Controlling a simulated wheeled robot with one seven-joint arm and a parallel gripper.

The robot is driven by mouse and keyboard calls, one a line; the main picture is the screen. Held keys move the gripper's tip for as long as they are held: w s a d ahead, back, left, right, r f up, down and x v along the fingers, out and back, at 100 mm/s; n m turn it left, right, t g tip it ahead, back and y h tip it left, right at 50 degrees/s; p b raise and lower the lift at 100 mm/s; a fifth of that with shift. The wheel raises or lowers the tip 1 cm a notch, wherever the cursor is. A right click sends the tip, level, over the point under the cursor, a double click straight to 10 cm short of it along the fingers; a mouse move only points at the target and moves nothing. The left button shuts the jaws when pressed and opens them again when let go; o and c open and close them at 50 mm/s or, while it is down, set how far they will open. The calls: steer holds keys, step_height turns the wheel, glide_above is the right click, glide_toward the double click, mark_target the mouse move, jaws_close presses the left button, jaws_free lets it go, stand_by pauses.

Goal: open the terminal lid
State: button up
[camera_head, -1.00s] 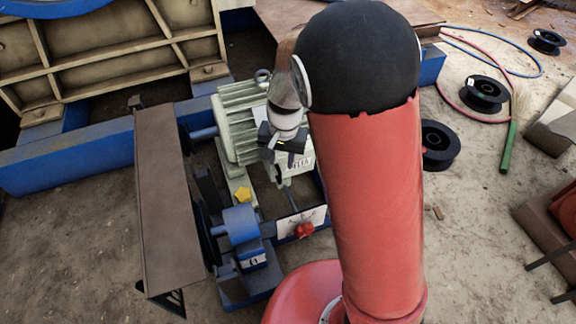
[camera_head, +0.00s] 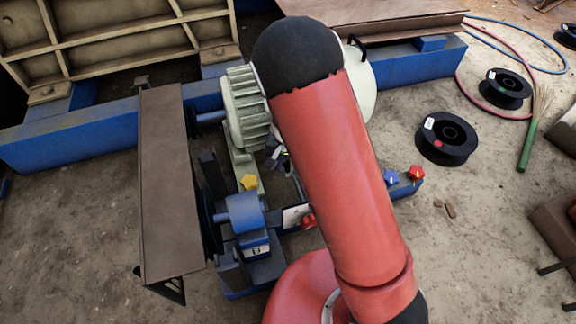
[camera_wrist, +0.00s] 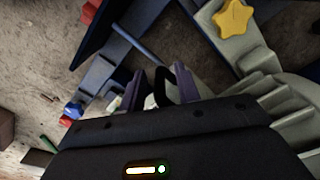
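My gripper (camera_wrist: 161,82) points down on the near side of the green-grey ribbed motor (camera_head: 245,110). In the wrist view its two fingers stand apart, with a black loop handle (camera_wrist: 168,82) showing between them. I cannot tell whether the fingers touch it. The motor's ribs (camera_wrist: 292,100) show at the right of the wrist view. My red arm covers the middle of the motor in the head view, so the terminal lid cannot be made out there. A pale rounded part (camera_head: 364,85) with a black handle (camera_head: 358,47) shows behind the arm; I cannot tell what it is.
A yellow star knob (camera_head: 249,181) sits near the motor; red (camera_head: 417,173) and blue (camera_head: 391,177) knobs sit on the frame right of my arm. A brown belt guard (camera_head: 168,190) stands left. Black spools (camera_head: 447,139) and hoses lie on the ground to the right.

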jaws_close()
steer(key=shift+d, duration=0.15)
